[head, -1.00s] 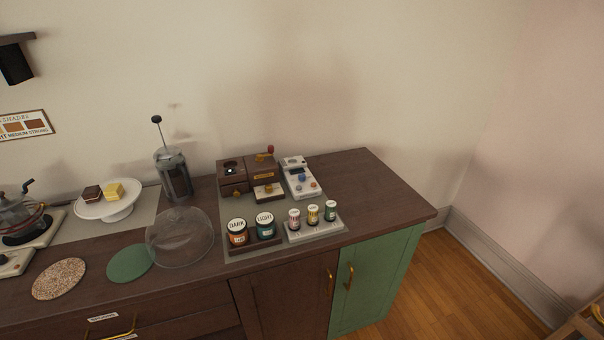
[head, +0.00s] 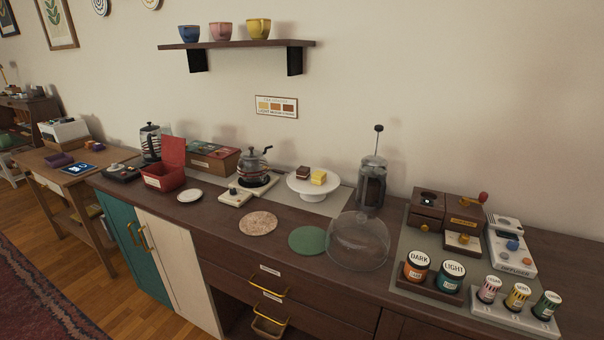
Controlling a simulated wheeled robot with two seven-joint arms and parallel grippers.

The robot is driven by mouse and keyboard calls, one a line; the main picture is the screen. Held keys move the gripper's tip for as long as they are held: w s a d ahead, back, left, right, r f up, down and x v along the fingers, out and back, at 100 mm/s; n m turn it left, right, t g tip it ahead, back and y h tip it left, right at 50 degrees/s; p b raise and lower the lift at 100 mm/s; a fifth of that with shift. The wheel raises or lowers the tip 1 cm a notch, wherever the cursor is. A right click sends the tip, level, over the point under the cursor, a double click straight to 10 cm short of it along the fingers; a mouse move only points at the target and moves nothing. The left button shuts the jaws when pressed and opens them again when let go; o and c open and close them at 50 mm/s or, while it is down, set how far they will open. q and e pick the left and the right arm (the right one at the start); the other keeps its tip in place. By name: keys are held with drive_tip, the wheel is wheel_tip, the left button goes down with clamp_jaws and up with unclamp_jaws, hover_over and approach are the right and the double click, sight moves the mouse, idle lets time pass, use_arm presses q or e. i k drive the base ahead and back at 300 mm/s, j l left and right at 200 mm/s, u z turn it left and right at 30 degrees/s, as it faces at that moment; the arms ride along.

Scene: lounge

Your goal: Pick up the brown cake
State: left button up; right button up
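The brown cake (head: 303,172) is a small square piece with a dark top. It sits on the left part of a white cake stand (head: 318,193), beside a yellow cake (head: 319,177). The stand is on the dark wooden counter, between the kettle and the French press. Neither of my grippers is in the head view.
A glass dome (head: 358,242) stands in front of the cake stand, to its right. A green mat (head: 308,240) and a speckled mat (head: 258,223) lie in front. The French press (head: 372,185) is right, a kettle (head: 254,165) left. A shelf (head: 237,44) hangs above.

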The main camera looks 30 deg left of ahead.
sight(303, 172)
drive_tip(key=u, duration=1.1)
drive_tip(key=i+j, duration=0.15)
drive_tip(key=i+j+z, duration=0.15)
drive_tip(key=j+z, duration=0.3)
drive_tip(key=i+j+z, duration=0.1)
drive_tip(key=j+z, duration=0.35)
drive_tip(key=j, duration=0.2)
drive_tip(key=j+z, duration=0.45)
drive_tip(key=j, duration=0.1)
